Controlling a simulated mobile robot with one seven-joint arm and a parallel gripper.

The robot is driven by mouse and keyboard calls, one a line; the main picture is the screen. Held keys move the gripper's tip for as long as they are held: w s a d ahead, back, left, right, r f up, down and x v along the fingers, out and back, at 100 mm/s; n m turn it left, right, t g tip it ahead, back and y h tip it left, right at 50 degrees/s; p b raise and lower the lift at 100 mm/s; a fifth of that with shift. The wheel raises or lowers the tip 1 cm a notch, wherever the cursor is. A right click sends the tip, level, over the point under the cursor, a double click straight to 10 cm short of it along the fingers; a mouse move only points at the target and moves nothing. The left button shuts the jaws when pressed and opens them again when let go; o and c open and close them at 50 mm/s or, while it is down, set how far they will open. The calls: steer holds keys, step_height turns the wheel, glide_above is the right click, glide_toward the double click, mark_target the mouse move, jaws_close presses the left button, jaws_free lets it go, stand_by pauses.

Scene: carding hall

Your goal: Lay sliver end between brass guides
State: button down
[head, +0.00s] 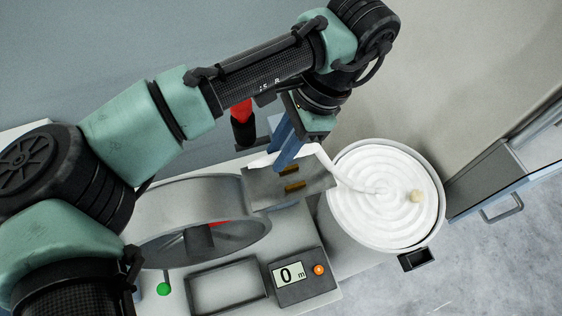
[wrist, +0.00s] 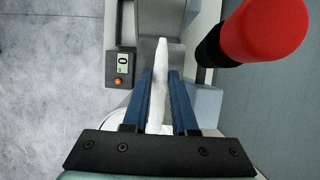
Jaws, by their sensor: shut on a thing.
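My gripper (head: 284,160) has blue fingers shut on the white sliver (head: 325,158). Its end (head: 262,159) sticks out left of the fingers in the head view. In the wrist view the sliver (wrist: 159,75) runs between the fingers (wrist: 161,85), its tip pointing away over a grey surface. The two brass guides (head: 289,170) (head: 295,186) stand on a grey plate (head: 263,195), just in front of the fingertips in the head view. I cannot tell the sliver's height above the plate. The guides do not show in the wrist view. The sliver trails right to the coiled can.
The round can (head: 438,228) of coiled sliver stands at the right. A grey drum (head: 170,205) is left of the plate. A display box (head: 303,285) reading 0 m and an empty grey frame (head: 193,296) lie in front. A red-topped post (head: 241,110) rises behind.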

mark_target(307, 149)
steer(key=f, duration=0.3)
steer(key=shift+s, duration=0.4)
steer(key=shift+w+f, duration=0.15)
steer(key=shift+f, duration=2.4)
steer(key=c, duration=0.7)
jaws_free()
steer(key=shift+f, duration=0.1)
steer(key=v, duration=1.2)
